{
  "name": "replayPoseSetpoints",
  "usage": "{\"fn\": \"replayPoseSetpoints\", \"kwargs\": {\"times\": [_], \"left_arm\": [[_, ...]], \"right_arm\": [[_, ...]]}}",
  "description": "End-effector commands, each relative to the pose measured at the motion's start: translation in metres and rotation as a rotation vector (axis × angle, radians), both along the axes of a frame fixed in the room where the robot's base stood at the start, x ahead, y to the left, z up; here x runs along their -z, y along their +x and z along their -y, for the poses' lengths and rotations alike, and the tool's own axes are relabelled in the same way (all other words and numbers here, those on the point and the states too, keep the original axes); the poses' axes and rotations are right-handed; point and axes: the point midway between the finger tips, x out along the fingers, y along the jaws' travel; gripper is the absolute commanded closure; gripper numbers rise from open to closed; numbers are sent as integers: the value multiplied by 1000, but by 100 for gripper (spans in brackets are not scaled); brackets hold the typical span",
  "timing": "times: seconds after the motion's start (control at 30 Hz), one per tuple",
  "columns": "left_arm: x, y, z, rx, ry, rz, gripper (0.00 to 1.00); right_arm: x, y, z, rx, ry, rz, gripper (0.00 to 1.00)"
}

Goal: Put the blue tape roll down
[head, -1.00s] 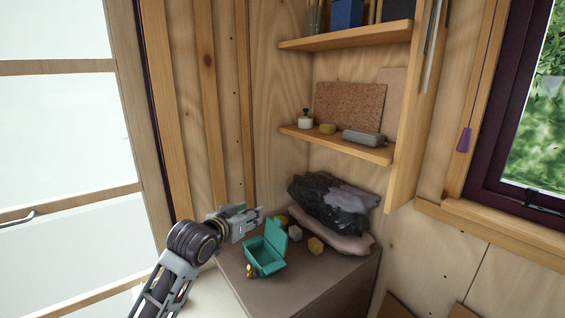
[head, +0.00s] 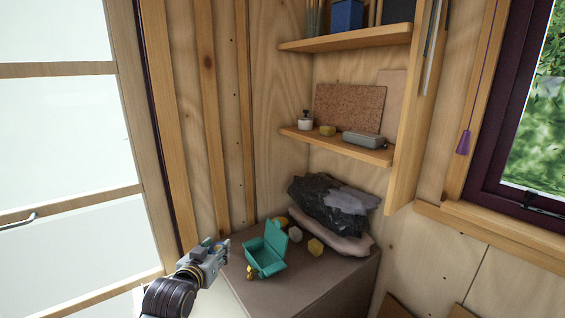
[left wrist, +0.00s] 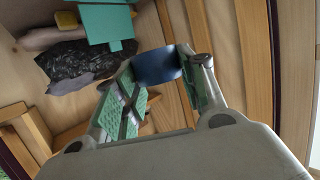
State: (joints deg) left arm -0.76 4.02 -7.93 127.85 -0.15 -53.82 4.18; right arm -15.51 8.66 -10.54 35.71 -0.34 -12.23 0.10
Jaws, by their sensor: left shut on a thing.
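My left gripper (head: 214,249) is at the left edge of the brown cabinet top, left of the green box. In the left wrist view its fingers (left wrist: 160,72) with green pads are shut on the blue tape roll (left wrist: 157,66). The roll shows there as a dark blue curved band between the fingertips. In the head view the roll is too small and covered by the gripper to make out clearly. My right gripper is in neither view.
The front right of the top is bare. Wall shelves (head: 345,147) hang above.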

Motion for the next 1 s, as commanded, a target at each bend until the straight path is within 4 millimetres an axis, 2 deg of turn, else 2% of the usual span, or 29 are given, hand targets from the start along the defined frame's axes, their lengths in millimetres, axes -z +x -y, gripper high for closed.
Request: {"fn": "replayPoseSetpoints", "kwargs": {"times": [0.47,1.0], "left_arm": [[64,-31,-23,-71,-1,-4,83],[142,-80,-28,-114,-1,-4,83]], "right_arm": [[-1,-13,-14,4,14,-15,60],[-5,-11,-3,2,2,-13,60]]}}
